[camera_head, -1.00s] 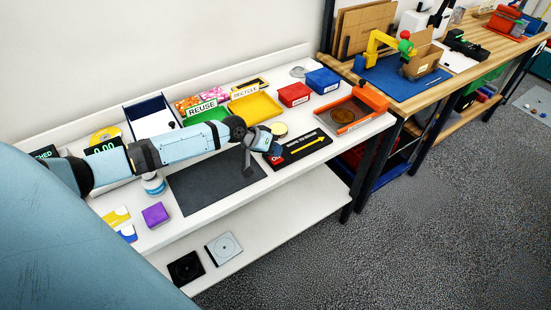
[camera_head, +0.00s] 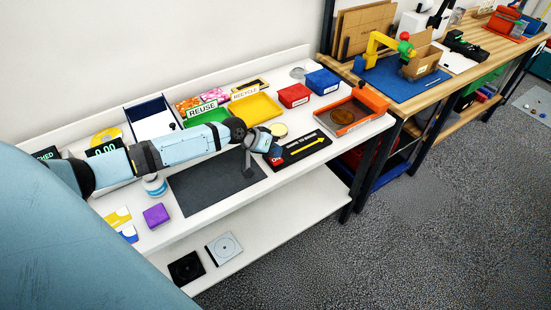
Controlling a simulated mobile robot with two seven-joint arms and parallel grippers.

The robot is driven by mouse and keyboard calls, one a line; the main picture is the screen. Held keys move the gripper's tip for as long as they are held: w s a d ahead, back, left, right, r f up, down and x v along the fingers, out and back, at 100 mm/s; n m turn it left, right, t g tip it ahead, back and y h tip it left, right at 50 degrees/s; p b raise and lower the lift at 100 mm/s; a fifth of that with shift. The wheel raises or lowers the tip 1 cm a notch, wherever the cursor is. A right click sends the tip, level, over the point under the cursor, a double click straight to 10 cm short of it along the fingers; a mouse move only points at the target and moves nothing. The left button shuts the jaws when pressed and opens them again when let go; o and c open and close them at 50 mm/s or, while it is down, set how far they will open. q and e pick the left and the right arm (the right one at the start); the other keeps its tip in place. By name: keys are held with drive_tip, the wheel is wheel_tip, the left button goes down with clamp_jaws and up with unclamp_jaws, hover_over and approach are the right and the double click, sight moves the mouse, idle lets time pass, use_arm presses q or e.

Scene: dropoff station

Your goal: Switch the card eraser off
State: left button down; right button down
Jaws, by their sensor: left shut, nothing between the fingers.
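The card eraser appears to be the flat black device (camera_head: 308,145) with a yellow arrow and white lettering, lying near the front edge of the white table. A small red part marked "On" shows at its left end. My left gripper (camera_head: 273,152) is shut and empty at that left end, beside or just above the red part. It partly covers that end. I cannot tell whether the gripper touches it. My right gripper is not in view.
A dark mat (camera_head: 208,183) lies below my left arm. A yellow tray (camera_head: 256,107), a red box (camera_head: 294,95), a blue box (camera_head: 322,81) and an orange-framed device (camera_head: 350,116) stand around the eraser. A purple block (camera_head: 156,215) is at the front left.

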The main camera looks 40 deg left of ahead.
use_arm(q)
drive_tip(key=shift+r, duration=0.15)
wheel_tip(320, 180, up, 6)
drive_tip(key=p, duration=0.5)
drive_tip(key=shift+p, duration=0.35)
